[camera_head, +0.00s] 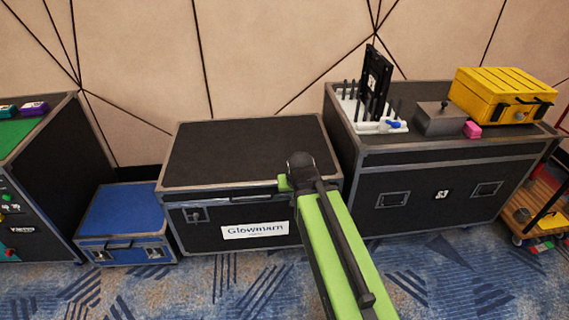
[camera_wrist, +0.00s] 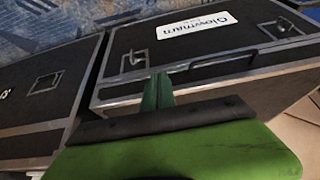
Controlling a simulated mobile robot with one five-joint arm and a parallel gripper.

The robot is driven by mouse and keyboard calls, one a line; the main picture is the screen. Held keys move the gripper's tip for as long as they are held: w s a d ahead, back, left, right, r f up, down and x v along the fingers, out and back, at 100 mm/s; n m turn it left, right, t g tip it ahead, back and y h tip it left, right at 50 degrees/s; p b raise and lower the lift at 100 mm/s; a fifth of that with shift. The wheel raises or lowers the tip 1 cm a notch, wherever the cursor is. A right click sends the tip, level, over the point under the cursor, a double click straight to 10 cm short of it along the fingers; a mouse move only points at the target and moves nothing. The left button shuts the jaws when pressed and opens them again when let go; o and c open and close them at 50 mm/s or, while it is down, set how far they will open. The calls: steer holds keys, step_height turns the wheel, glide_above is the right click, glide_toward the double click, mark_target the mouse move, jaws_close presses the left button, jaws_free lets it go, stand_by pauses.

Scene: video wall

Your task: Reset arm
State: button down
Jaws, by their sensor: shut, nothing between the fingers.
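My arm reaches up from the bottom right of the head view, a green link with a black bar, toward the front edge of a low black case (camera_head: 245,150) labelled Glowmurn. In the wrist view, my gripper (camera_wrist: 158,76) shows as two dark green fingers close together, shut and empty. The same case (camera_wrist: 215,50), with its white label, fills the view beyond the fingertips. In the head view my fingers are mostly hidden behind the arm's end.
A taller black case (camera_head: 440,190) at right bears a white tool rack (camera_head: 370,127), a grey box (camera_head: 440,119), a pink block (camera_head: 472,130) and a yellow toolbox (camera_head: 505,95). A blue case (camera_head: 122,212) and another tall case (camera_head: 75,150) stand left. Patterned carpet (camera_head: 220,290) lies clear in front.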

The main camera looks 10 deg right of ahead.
steer(key=s+d+g+p, duration=0.1)
steer(key=s+d+g, duration=0.3)
steer(key=s, duration=0.7)
step_height(320, 180, up, 21)
steer(key=a+g+p, duration=0.1)
steer(key=p, duration=2.1)
steer(key=shift+w+a+f, duration=0.1)
